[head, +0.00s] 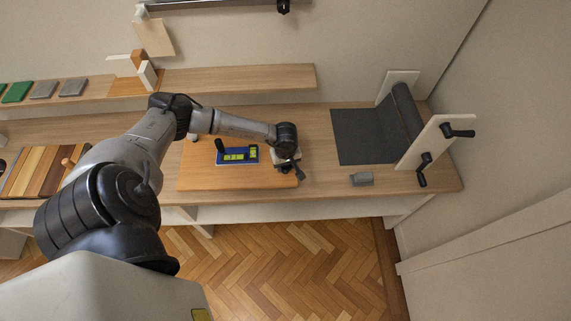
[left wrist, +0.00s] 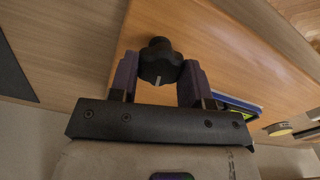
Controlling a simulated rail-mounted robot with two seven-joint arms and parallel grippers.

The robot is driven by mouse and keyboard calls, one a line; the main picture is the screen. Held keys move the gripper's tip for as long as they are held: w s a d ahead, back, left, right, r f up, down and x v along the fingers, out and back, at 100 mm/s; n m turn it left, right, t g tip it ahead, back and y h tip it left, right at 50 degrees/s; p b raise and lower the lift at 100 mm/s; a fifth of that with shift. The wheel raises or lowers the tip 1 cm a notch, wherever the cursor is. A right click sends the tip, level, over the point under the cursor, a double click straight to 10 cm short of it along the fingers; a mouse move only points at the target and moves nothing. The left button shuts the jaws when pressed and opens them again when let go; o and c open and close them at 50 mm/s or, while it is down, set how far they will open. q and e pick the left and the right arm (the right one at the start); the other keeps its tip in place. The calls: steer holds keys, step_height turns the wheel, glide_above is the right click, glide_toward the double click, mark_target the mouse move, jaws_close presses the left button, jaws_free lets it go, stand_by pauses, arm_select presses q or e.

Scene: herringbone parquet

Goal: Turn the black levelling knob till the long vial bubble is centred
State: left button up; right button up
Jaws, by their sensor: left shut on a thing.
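The black levelling knob (left wrist: 160,62) is lobed and bears a pale mark on its near side in the left wrist view. My left gripper (left wrist: 160,84) is shut on it, one finger on each side. In the head view my left gripper (head: 288,166) is at the right end of the orange board and hides the knob. The blue level (head: 237,156) with yellow-green vials lies on the board, left of the gripper. A corner of its blue edge (left wrist: 238,104) shows in the left wrist view. The bubble in the long vial is too small to make out. My right gripper is not in view.
The orange board (head: 220,181) lies on the wooden bench. A grey block (head: 362,179) and a roller stand with dark sheet (head: 362,136) are to the right. A shelf (head: 240,78) runs behind. Wood strips (head: 40,172) lie at the left.

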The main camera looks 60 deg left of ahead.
arm_select(q)
steer(key=n, duration=0.4)
steer(key=shift+n, duration=0.3)
steer(key=n+p, duration=0.1)
steer(key=n, duration=0.4)
steer(key=shift+n, duration=0.3)
steer(key=n+p, duration=0.1)
steer(key=n, duration=0.4)
steer(key=n+p, duration=0.2)
steer(key=n, duration=0.3)
steer(key=shift+n, duration=0.3)
steer(key=shift+f, duration=0.1)
steer(key=o, duration=0.9)
steer(key=shift+o, duration=0.2)
